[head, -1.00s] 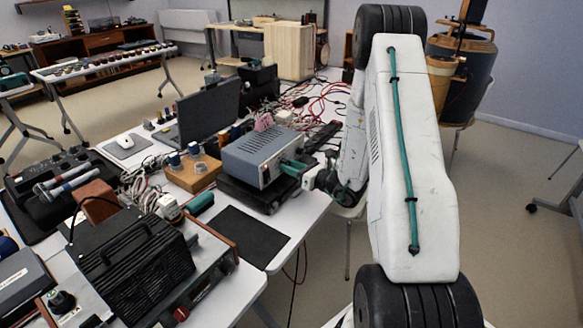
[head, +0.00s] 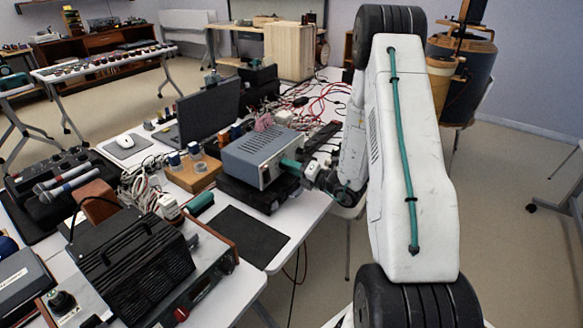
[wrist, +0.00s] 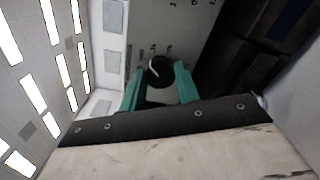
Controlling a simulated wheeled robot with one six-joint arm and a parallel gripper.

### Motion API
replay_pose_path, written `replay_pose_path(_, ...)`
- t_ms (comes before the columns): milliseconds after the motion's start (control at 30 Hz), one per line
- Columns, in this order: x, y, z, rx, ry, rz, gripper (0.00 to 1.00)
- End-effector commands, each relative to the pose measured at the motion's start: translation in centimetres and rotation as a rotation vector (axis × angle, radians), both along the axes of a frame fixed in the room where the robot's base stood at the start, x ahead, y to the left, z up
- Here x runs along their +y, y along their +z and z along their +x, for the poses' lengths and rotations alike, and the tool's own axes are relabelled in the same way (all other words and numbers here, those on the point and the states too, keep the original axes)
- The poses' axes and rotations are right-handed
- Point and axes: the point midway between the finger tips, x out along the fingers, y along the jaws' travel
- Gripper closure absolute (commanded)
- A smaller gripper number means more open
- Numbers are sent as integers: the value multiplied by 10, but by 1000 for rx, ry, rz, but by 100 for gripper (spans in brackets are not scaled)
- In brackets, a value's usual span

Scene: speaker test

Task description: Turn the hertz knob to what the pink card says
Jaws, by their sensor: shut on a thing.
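A grey-blue instrument box (head: 258,148) stands on the table, its front face towards my arm. In the wrist view, a black round knob (wrist: 160,71) with a white pointer line sits on the light front panel. The line points to the upper left in that picture. My gripper (wrist: 159,76) has its green fingers on either side of the knob and is shut on it. In the head view, my gripper (head: 291,164) is against the box's front and hides the knob. A small pink thing (head: 263,122) is behind the box; no writing is readable. The panel marks are too small to read.
A black unit (head: 255,192) lies under the box. A wooden block with posts (head: 192,170) stands to its left, and a dark mat (head: 243,238) lies in front.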

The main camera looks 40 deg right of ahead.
Motion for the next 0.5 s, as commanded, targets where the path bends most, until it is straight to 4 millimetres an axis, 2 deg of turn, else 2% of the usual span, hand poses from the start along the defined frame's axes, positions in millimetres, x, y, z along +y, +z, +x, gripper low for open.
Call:
replay_pose_path(200, -2, 0, 0, 57, -4, 160, 91)
replay_pose_path(500, -2, 0, 0, 109, -5, 303, 91)
